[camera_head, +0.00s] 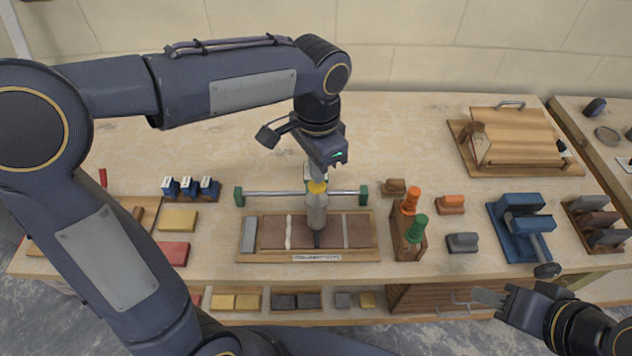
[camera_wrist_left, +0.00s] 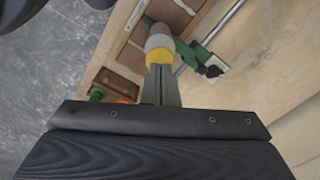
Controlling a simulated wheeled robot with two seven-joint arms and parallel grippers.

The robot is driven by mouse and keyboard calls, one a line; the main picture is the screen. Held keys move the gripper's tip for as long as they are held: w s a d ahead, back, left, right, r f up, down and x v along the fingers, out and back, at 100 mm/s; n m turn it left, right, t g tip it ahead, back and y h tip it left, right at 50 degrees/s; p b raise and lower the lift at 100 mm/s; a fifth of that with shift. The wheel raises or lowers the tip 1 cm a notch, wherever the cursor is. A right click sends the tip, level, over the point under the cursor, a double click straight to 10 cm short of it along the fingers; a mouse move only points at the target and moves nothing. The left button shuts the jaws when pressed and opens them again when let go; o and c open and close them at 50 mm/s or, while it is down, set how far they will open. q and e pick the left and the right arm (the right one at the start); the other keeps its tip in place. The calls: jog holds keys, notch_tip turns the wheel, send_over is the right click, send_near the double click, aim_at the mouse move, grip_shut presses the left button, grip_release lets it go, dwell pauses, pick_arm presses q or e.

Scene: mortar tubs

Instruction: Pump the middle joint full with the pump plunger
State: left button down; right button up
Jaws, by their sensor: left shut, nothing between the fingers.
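The pump (camera_head: 317,212), a grey cylinder with a yellow top, stands upright over the brick board (camera_head: 250,256). Its dark nozzle points down at the middle joint, whose fill it hides from me. My left gripper (camera_head: 318,180) is shut and empty directly above the yellow plunger top. In the left wrist view its closed fingers (camera_wrist_left: 161,88) reach the yellow top (camera_wrist_left: 160,57); I cannot tell whether they touch. The left joint (camera_head: 289,232) looks pale and filled; the right joint (camera_head: 344,232) shows as a grey strip. My right gripper (camera_head: 490,302) is off the table's front edge, its fingers unclear.
A rail with green ends (camera_head: 364,195) runs behind the pump. A wooden block with orange and green handles (camera_head: 408,236) stands to the right. Blue tubs (camera_head: 189,188) stand left, and a blue clamp-like tool (camera_head: 522,225) stands far right. The table behind the rail is mostly clear.

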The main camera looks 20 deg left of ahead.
pick_arm(q)
jog(key=shift+f+b, duration=0.9)
jog(key=shift+f, duration=0.35)
jog(key=shift+r+p, duration=0.7)
jog(key=shift+f, duration=0.15)
